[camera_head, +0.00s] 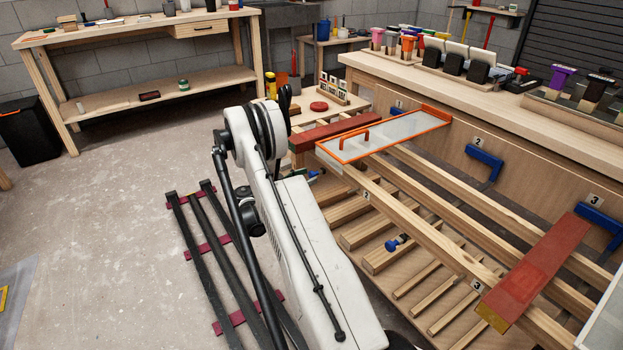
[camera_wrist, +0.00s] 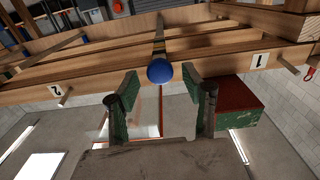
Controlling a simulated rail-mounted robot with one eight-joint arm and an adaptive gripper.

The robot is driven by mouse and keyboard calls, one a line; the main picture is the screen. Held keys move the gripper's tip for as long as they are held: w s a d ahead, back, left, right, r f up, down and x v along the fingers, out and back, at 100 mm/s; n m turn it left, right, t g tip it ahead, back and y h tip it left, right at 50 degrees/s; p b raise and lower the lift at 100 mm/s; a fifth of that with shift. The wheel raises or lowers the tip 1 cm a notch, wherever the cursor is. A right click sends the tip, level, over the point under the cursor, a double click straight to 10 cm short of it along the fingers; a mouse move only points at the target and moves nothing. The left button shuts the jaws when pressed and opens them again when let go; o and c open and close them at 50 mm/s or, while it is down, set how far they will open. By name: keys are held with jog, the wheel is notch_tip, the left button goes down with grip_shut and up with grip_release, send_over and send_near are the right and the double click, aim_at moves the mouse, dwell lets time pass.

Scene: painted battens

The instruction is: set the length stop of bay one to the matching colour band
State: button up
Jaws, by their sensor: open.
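In the wrist view a round blue knob (camera_wrist: 159,73) sits on a dark rod (camera_wrist: 159,42) with pale bands whose colours I cannot make out. My gripper (camera_wrist: 168,84) is open, its two fingers on either side of the line to the knob. I cannot tell whether they touch it. The plate marked 1 (camera_wrist: 260,59) is right of the knob. A red batten (camera_head: 345,130) lies in bay one, and its green-painted end (camera_wrist: 233,122) is right of my fingers. In the head view my arm hides most of my gripper.
A clear orange-framed panel (camera_head: 432,115) covers part of bay one. Bay two has a blue bracket (camera_head: 485,160) and a blue knob (camera_head: 393,246). Bay three holds a red batten (camera_head: 545,258) with a yellow end. Dark bars (camera_head: 195,225) lie on the floor at left.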

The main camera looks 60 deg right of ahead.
jog(key=shift+x, duration=1.25)
jog(key=shift+c, duration=0.4)
grip_shut()
